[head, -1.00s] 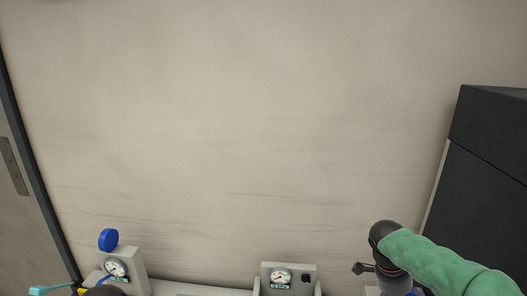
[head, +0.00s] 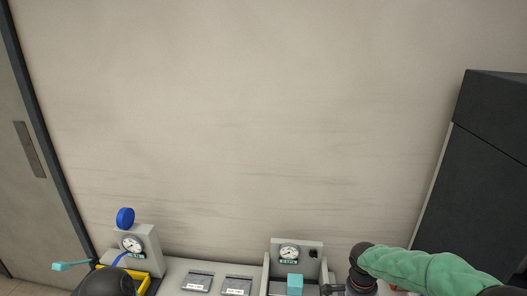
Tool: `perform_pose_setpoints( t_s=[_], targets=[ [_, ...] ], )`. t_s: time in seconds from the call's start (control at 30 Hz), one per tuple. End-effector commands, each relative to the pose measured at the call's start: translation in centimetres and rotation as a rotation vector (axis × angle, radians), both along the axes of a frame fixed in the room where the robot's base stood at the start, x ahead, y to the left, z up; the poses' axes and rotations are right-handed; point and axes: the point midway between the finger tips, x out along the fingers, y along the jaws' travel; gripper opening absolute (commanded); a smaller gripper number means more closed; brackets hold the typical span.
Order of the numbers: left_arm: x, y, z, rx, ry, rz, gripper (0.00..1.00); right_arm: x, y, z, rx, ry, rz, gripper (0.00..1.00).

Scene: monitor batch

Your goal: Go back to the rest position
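My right arm, in a green sleeve, comes in from the lower right of the head view. Its dark wrist points down past the bottom edge, and the gripper fingers are out of the picture. A dark rounded part, likely of my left arm, shows at the lower left. The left gripper itself is not visible. Whether either gripper holds anything cannot be seen.
A dark cabinet (head: 480,150) stands right.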

Motion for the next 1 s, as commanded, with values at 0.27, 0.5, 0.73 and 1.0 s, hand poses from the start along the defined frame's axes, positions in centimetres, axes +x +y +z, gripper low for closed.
perform_pose_setpoints(
  t_s=[0.27, 0.5, 0.73, 1.0],
  targets=[
    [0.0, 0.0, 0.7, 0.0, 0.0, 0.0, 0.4, -4.2, 8.7, -11.5, 0.268, 0.011, 0.399, 1.0],
    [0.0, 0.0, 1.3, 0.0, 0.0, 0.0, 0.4, -10.5, 14.7, -18.7, 0.422, -0.073, 0.678, 1.0],
    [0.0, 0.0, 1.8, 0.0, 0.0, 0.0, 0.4, -16.6, 17.2, -22.5, 0.433, -0.146, 0.874, 1.0],
    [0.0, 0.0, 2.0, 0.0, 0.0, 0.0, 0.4, -19.5, 17.5, -23.6, 0.398, -0.17, 0.975, 1.0]
  ],
)
